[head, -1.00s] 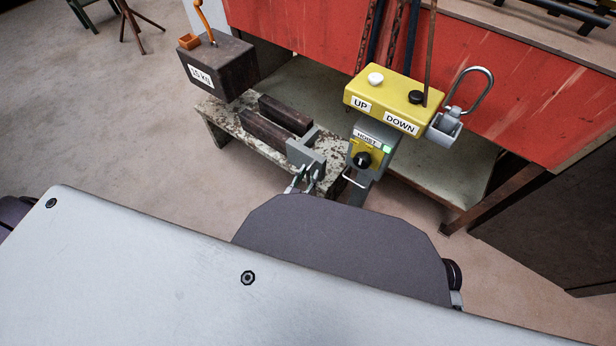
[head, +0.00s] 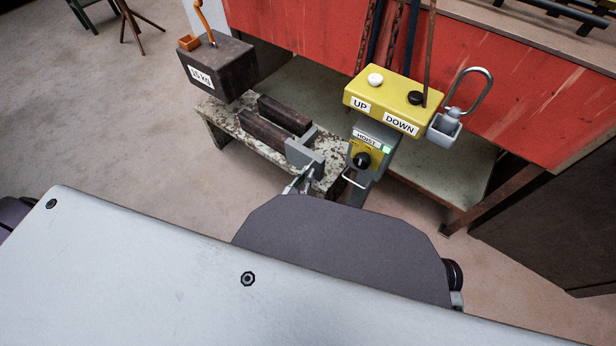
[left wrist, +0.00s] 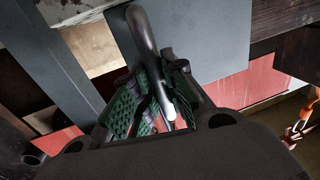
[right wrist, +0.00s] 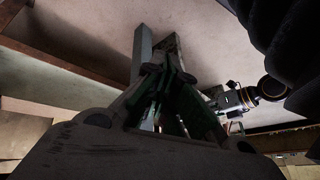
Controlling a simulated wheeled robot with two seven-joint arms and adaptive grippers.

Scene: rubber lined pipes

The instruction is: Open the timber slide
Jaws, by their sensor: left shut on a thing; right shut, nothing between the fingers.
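The timber slide seems to be the two dark timber bars (head: 272,130) with a grey bracket (head: 318,158) at their near end, on a speckled bench (head: 222,118). In the left wrist view, a curved metal handle (left wrist: 147,38) stands before grey plates (left wrist: 205,35). My left gripper (left wrist: 160,98) is shut on this handle. In the head view the left fingertips (head: 300,182) are at the near side of the bracket. My right gripper (right wrist: 166,85) is shut and empty, away from the bars; I cannot make it out in the head view.
A yellow UP/DOWN box (head: 392,96), a hoist switch (head: 366,150) and a metal loop (head: 488,88) stand close on the right. A red panel (head: 300,35) lies behind. The floor at left is open.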

